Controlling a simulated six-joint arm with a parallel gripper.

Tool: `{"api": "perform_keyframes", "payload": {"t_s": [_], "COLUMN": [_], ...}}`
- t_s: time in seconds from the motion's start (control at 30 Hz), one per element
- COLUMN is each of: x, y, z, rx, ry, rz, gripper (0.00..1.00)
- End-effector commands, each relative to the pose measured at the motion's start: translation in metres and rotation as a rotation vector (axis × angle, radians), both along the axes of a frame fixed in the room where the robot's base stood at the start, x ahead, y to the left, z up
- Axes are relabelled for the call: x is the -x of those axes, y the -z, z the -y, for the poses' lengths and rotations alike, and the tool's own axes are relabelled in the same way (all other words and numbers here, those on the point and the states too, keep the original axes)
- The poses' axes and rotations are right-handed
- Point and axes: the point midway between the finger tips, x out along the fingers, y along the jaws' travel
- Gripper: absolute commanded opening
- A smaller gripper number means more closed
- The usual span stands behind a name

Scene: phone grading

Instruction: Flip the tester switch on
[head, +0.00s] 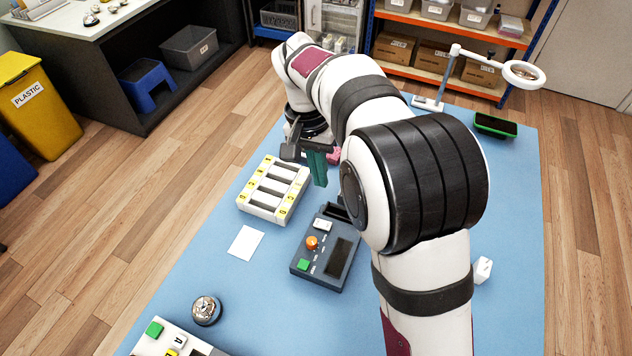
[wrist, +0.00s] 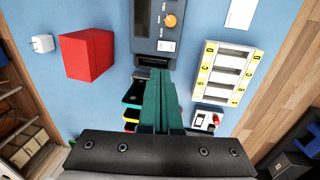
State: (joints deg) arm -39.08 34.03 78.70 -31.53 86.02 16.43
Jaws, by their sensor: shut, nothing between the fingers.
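The dark grey tester (head: 337,262) lies on the blue mat. It has an orange knob (head: 312,242), a green square (head: 303,265), a dark panel and a white part (head: 323,225) near its far end. I cannot tell which part is the switch or how it is set. In the wrist view the tester (wrist: 144,28) is at the top, with the orange knob (wrist: 170,20) and white part (wrist: 166,46) showing. My gripper (head: 319,183) has teal fingers, shut and empty, pointing down beyond the tester's far end. In the wrist view the fingertips (wrist: 158,73) appear just below the tester's edge.
A white slotted rack (head: 262,207) with yellow labels stands left of the tester. A white card (head: 245,242) and a bell (head: 206,310) lie nearer. The wrist view shows a red box (wrist: 90,55) and a white plug (wrist: 42,43). A magnifier lamp (head: 523,75) stands at the back.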

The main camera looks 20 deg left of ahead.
Motion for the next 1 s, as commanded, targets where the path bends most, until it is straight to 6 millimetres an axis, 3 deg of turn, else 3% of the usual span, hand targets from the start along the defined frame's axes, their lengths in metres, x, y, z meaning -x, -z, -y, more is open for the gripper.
{"api": "perform_keyframes", "payload": {"t_s": [0.27,0.8,1.0], "x": [0.001,0.001,0.0], "y": [0.006,0.114,0.136], "z": [0.0,0.015,0.018], "rx": [0.002,0.002,0.0], "ry": [-0.002,-0.002,-0.001], "rz": [-0.002,-0.003,-0.001], "gripper": [0.0,0.0,0.0]}}
